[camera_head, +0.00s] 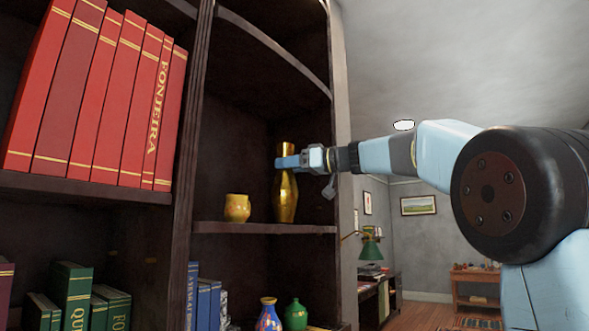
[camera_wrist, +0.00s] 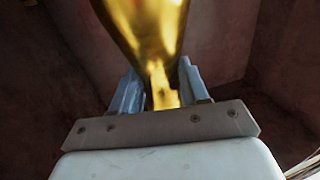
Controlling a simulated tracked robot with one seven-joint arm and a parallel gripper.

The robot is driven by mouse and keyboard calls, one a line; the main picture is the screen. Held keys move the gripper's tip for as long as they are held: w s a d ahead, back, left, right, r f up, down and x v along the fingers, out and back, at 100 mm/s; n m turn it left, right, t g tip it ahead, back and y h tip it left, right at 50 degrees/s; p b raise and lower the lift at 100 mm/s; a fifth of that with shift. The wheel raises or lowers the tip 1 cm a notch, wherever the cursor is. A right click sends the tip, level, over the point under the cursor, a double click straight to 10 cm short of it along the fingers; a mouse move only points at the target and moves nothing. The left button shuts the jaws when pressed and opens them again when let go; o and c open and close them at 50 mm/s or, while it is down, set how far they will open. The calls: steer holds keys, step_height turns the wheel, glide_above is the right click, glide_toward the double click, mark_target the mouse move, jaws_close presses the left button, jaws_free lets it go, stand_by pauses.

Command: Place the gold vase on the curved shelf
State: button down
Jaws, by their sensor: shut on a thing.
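The gold vase (camera_head: 286,199) is upright in the right bay of the dark bookcase, at the middle shelf (camera_head: 262,228). Its base appears at the shelf's level, near the right end; I cannot tell whether it touches the board. My gripper (camera_head: 290,161) reaches in from the right and is shut on the vase's narrow neck. In the wrist view the vase (camera_wrist: 150,25) stands between the two blue fingers (camera_wrist: 160,92). The shelf's front edge looks nearly straight here, while a curved edge (camera_head: 275,48) shows higher up in the same bay.
A small yellow-gold cup (camera_head: 237,208) stands on the same shelf, left of the vase with a gap between. A tall upright divider (camera_head: 188,130) and red books (camera_head: 100,95) are to the left. A blue patterned vase (camera_head: 268,315) and a green jar (camera_head: 296,314) stand below.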

steer(key=shift+f, duration=0.35)
steer(key=c, duration=0.5)
jaws_free()
steer(key=v, duration=1.2)
